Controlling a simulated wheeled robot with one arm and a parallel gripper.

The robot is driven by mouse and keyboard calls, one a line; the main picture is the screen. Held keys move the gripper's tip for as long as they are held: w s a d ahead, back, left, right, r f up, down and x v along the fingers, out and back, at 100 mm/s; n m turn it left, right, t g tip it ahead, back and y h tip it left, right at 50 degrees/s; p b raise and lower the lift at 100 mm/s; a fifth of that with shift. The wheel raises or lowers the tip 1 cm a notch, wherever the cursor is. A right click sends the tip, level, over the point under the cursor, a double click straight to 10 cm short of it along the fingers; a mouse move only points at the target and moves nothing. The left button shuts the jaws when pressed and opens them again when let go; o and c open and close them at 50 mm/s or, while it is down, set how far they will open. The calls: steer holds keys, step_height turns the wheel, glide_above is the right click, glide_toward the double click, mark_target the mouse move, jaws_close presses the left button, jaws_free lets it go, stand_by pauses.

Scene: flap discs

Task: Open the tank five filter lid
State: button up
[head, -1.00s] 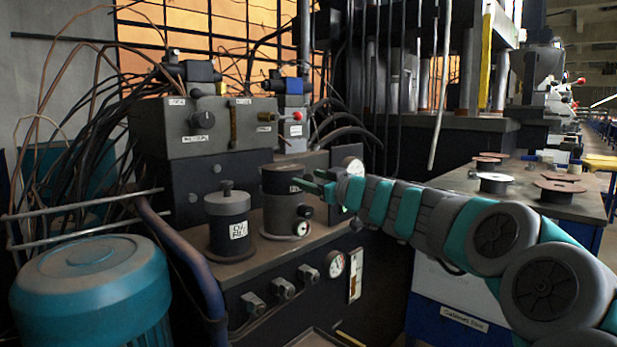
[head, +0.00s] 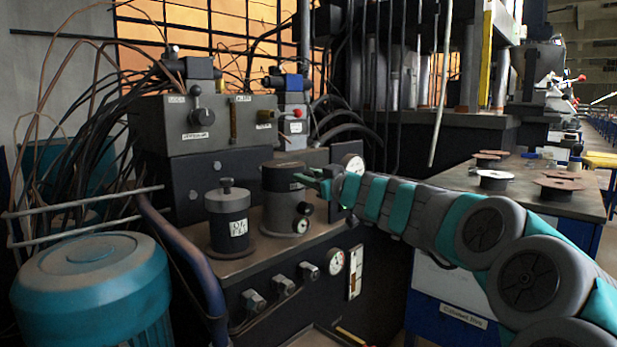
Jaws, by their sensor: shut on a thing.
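A dark grey filter canister (head: 279,213) stands upright on the hydraulic unit in the head view. Its broad round lid (head: 282,170) sits level on top, and I see no gap under it. A small label is on its right side, too small to read. My gripper (head: 312,178) reaches in from the right, with slim green fingers at the lid's right edge. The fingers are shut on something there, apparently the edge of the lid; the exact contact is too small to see. Just left stands a shorter canister (head: 227,222) with a knobbed top and a white label.
A dial gauge and black knob sit on the canister's front right. Above it is a grey control box (head: 208,125) with cables. A teal motor (head: 90,290) stands front left. Flap discs (head: 493,179) lie on the bench (head: 540,203) at right.

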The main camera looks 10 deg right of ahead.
jaws_close()
stand_by(0.5)
stand_by(0.3)
